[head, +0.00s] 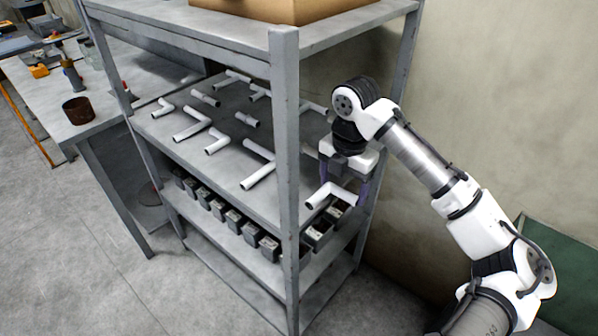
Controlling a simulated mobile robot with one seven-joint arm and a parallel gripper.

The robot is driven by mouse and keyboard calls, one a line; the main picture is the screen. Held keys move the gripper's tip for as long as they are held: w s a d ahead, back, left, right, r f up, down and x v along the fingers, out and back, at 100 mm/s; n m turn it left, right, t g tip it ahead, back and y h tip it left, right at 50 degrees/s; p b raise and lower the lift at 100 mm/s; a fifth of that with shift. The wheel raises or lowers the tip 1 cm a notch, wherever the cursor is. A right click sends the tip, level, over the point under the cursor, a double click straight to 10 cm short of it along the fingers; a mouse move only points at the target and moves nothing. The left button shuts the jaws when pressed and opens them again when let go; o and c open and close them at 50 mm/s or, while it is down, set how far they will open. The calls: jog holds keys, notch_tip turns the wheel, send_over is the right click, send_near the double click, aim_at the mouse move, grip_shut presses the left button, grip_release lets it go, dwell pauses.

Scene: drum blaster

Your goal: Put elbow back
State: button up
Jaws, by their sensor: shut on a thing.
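My gripper (345,190) is shut on a white pipe elbow (328,191) at the right side of the metal rack. The elbow shows as a bent white tube, its open end toward the lower left. It is beside the right edge of the middle shelf (222,170); I cannot tell whether it touches the shelf. Several white pipe fittings lie spaced out on that shelf, including a tee (258,166), a short straight piece (247,119) and an angled piece (215,140). The rack's front post (285,160) hides part of the shelf.
Several small grey boxes (218,208) stand in a row on the lower shelf. A cardboard box (270,8) is on top. A workbench (60,85) with a rusty can (78,110) stands at left. The front floor (110,250) is clear.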

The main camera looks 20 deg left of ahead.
jog(key=p, duration=0.2)
send_over(301, 183)
jog(key=shift+d+r, duration=0.1)
jog(key=shift+d, duration=0.2)
jog(key=shift+a+f+p, duration=0.15)
jog(key=shift+f+p, duration=0.25)
jog(key=shift+f, duration=0.55)
jog(key=shift+a+f+p, duration=0.15)
jog(key=shift+f+p, duration=0.2)
jog(key=shift+f, duration=0.55)
jog(key=shift+f, duration=0.1)
jog(key=o, duration=1.1)
notch_tip(301, 183, up, 8)
jog(key=shift+f+b, duration=0.1)
jog(key=shift+b, duration=0.55)
